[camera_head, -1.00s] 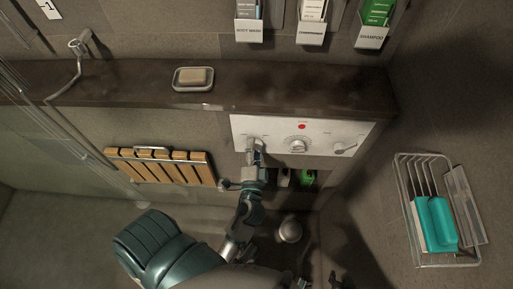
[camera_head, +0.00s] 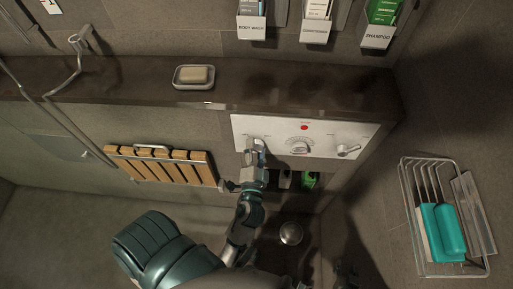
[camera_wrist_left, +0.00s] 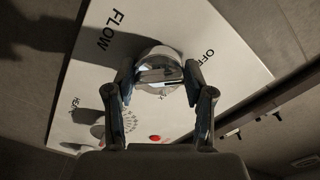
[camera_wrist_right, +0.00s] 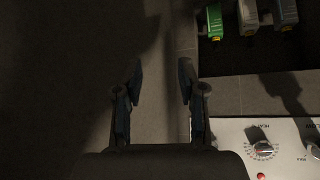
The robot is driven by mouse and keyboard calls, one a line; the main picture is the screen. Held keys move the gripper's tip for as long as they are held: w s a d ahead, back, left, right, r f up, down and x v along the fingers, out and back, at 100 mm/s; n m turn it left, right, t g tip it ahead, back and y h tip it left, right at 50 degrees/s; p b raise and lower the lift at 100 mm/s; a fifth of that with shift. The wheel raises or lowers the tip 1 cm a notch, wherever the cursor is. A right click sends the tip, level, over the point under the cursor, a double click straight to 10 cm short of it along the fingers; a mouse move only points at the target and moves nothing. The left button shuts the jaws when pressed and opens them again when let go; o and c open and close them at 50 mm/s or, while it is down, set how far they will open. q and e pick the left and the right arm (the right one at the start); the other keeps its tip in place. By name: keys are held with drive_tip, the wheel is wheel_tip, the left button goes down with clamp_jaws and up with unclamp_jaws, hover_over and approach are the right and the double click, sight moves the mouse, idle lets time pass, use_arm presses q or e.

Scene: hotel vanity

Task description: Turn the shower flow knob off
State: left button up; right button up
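A white control panel (camera_head: 330,143) is set below the dark ledge. Its round metal flow knob (camera_wrist_left: 158,72) shows in the left wrist view, beside the printed words FLOW and OFF. The knob's grip bar lies nearly level in that picture. My left gripper (camera_head: 255,146) is at the panel's left end and hides most of this knob in the head view. Its two fingers stand apart on either side of the knob; I cannot tell whether they touch it. My right gripper (camera_wrist_right: 160,72) is open and empty, away from the panel, over a dark surface.
The panel also has a middle dial (camera_head: 300,144) and a right lever knob (camera_head: 347,150). A soap dish (camera_head: 193,84) sits on the ledge. A wooden slatted seat (camera_head: 160,165) is left of my gripper. A wire basket (camera_head: 408,215) hangs at the right.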

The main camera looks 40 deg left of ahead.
use_arm(q)
drive_tip(key=o, duration=0.3)
drive_tip(key=shift+r, duration=0.35)
drive_tip(key=shift+o, duration=0.2)
drive_tip(key=shift+f, duration=0.1)
drive_tip(key=shift+f, duration=0.1)
